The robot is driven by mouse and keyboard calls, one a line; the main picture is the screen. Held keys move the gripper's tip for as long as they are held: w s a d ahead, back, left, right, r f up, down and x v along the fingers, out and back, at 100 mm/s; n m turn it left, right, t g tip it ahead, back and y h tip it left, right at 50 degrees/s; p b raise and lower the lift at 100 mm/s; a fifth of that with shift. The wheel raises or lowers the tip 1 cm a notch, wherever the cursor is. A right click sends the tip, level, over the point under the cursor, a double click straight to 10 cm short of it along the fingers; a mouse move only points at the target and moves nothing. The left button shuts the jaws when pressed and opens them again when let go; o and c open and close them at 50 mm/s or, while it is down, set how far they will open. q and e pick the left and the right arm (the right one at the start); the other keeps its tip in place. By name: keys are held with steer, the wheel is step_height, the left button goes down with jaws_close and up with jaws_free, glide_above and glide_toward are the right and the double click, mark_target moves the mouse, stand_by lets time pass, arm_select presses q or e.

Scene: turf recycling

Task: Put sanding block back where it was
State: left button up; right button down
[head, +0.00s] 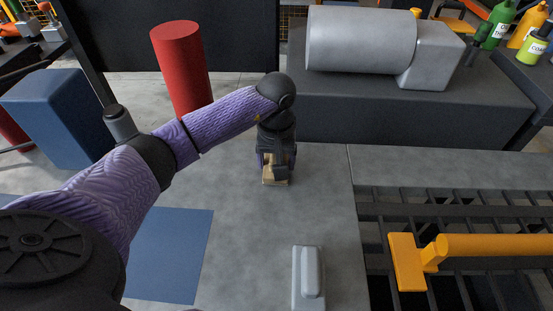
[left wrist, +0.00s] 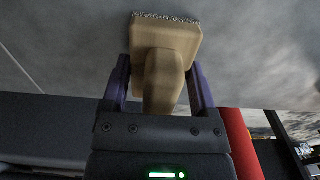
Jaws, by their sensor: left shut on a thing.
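The sanding block (head: 275,181) is a tan block with a handle, at the middle of the grey tabletop in the head view. My left gripper (head: 277,163) points down over it and is shut on its handle. In the left wrist view the sanding block (left wrist: 165,38) shows a tan body with a rough, gritty far face, and its handle sits between the purple fingers of my left gripper (left wrist: 160,80). The block is close to the tabletop; I cannot tell whether it touches. My right gripper is not in view.
A light grey block-shaped tool (head: 308,280) lies nearer on the tabletop (head: 315,200). A blue mat (head: 170,255) is at left, under my arm. A red cylinder (head: 180,70) stands behind. A grate with a yellow handle (head: 480,245) is at right; a grey motor (head: 360,40) is behind.

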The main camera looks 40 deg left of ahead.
arm_select(q)
steer(key=o, duration=1.1)
steer(key=shift+f, duration=0.1)
